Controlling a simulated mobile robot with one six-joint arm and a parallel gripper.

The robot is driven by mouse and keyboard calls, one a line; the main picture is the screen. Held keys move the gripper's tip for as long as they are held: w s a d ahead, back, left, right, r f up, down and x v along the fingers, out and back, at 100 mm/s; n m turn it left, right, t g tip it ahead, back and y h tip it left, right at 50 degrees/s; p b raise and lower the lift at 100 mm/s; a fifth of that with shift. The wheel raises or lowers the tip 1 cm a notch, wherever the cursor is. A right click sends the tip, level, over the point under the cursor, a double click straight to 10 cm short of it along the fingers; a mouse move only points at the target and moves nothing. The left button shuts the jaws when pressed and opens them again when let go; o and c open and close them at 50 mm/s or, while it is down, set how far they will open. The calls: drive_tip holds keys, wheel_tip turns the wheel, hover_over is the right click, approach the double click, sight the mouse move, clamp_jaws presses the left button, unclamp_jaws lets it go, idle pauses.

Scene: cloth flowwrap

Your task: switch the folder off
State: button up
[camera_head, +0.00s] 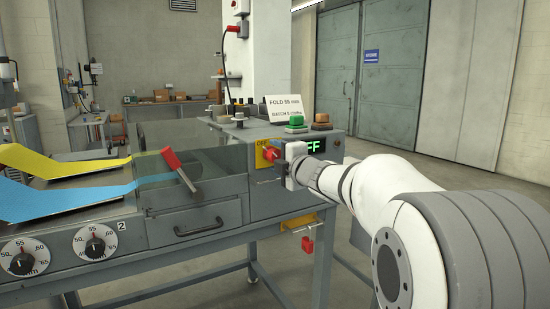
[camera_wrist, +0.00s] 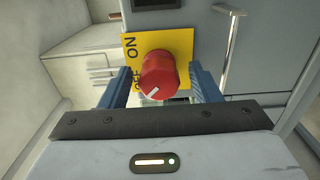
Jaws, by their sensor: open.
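The folder is a grey machine (camera_head: 265,204) with a red rotary knob (camera_wrist: 158,74) on a yellow plate (camera_wrist: 178,43) lettered ON and OFF. The knob's white mark points to the lower left in the wrist view, on the OFF side. A display (camera_head: 315,146) shows green letters "FF"; its left part is hidden by my wrist. My gripper (camera_wrist: 161,70) is open, its two blue fingers on either side of the knob with gaps visible. In the head view my gripper (camera_head: 277,165) is at the plate and partly covers it.
A sign (camera_head: 294,107), a green button (camera_head: 295,122) and an orange button (camera_head: 322,122) stand on top. A red-handled lever (camera_head: 172,160), drawer (camera_head: 195,220) and two dials (camera_head: 95,242) lie left. A red padlock (camera_head: 307,244) hangs below. Floor at right is clear.

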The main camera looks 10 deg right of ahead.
drive_tip(key=v, duration=0.7)
drive_tip(key=shift+p, duration=0.35)
drive_tip(key=shift+r, duration=0.1)
